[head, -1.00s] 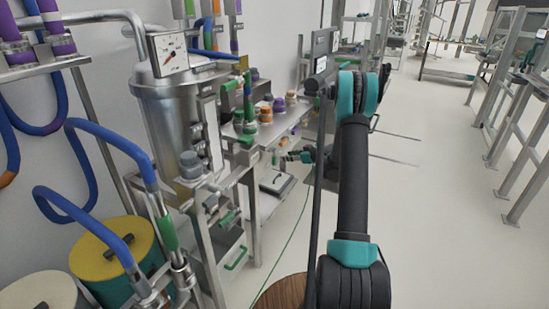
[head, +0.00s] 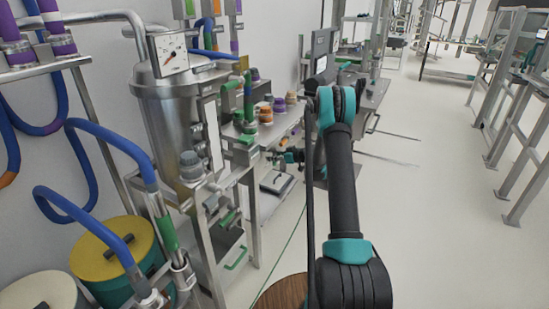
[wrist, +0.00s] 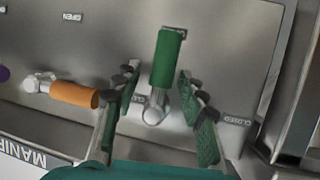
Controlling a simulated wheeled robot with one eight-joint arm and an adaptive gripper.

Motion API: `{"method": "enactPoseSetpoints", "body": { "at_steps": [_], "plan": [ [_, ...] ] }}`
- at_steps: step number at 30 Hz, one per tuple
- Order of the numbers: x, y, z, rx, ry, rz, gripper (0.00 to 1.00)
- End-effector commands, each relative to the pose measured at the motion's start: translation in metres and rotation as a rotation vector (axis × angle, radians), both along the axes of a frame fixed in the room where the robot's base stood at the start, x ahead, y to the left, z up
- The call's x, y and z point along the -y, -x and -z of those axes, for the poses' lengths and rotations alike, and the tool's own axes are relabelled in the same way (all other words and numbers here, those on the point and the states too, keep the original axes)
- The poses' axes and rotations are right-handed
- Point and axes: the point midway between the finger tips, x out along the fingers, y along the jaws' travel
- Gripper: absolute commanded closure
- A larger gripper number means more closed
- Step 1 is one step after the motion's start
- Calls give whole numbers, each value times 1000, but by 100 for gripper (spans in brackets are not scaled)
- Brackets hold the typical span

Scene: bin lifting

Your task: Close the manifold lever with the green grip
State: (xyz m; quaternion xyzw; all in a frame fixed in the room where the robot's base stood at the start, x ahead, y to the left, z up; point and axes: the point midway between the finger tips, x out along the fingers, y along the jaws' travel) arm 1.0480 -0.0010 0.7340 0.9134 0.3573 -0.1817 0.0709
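The green-grip lever (wrist: 167,58) is in the middle of the wrist view. It points up in the picture from its metal pivot (wrist: 155,108), with its end at a small, partly hidden label. A CLOSED label (wrist: 237,121) is to the lower right of the pivot. My gripper (wrist: 158,76) is open, one finger on each side of the green grip, with visible gaps on both sides. In the head view my gripper (head: 287,156) is small beside the bench, and I cannot make out the green lever there.
An orange-grip lever (wrist: 74,94) points right, close to my left finger. A purple grip (wrist: 4,73) shows at the left edge. An OPEN label (wrist: 72,16) is above the orange lever. In the head view, a steel tank (head: 180,110) stands at left and open floor (head: 440,220) at right.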

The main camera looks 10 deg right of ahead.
Motion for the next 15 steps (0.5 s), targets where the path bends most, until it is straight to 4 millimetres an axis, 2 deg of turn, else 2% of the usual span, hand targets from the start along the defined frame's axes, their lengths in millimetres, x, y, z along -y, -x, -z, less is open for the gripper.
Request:
{"method": "enactPoseSetpoints", "body": {
  "at_steps": [1,9,15],
  "plan": [
    [0,0,0,0,0,0,67],
    [0,0,0,0,0,0,100],
    [0,0,0,0,0,0,100]
  ]
}}
